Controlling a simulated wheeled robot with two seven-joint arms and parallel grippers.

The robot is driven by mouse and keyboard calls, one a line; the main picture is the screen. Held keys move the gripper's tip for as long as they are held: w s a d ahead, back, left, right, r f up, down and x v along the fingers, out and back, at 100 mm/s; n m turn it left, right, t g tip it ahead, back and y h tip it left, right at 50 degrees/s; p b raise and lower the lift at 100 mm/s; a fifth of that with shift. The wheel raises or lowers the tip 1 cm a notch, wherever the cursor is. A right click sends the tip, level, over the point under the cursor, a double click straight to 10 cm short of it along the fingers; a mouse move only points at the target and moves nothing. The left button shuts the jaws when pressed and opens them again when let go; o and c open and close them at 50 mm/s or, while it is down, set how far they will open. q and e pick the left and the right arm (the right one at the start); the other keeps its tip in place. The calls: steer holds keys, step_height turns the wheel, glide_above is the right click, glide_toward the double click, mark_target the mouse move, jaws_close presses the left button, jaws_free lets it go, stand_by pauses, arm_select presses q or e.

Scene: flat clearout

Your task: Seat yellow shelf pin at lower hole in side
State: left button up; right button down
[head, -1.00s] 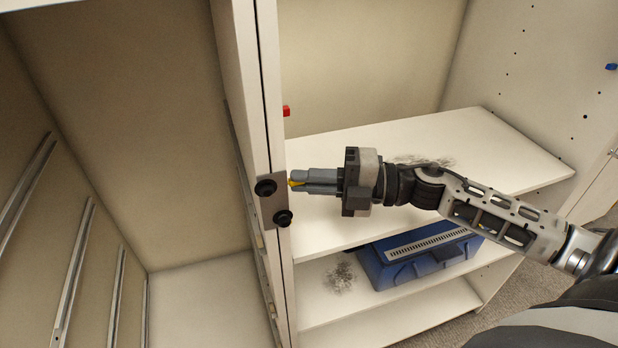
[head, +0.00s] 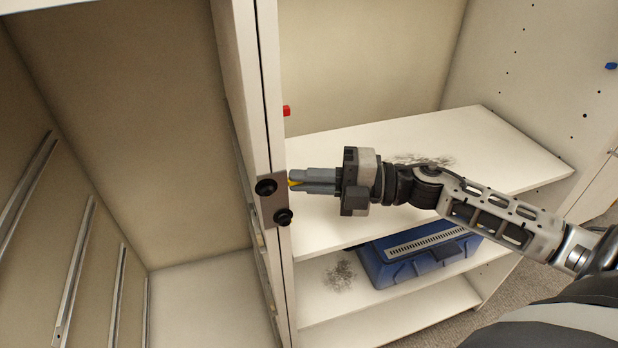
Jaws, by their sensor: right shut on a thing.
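A small yellow shelf pin (head: 294,183) shows between the fingertips of my right gripper (head: 300,181). The gripper is shut on it and points left, close to the inner face of the upright side panel (head: 278,150), just right of a dark bracket with two black knobs. Whether the pin touches the panel or is in a hole cannot be told; the panel face and the lower hole are hidden at this angle. A red pin (head: 286,111) sticks out of the same panel higher up. My left gripper is not in view.
A white shelf board (head: 500,150) lies under my right arm. A blue crate (head: 385,268) stands on the lower board. A blue pin (head: 611,66) sits in the right side panel, which has several holes. The left cabinet bay (head: 200,290) is empty, with metal rails.

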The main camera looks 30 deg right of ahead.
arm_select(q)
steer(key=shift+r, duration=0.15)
arm_select(e)
steer(key=shift+w+a, duration=0.2)
steer(key=shift+a, duration=0.6)
steer(key=c, duration=1.4)
jaws_free()
steer(key=shift+c, duration=0.2)
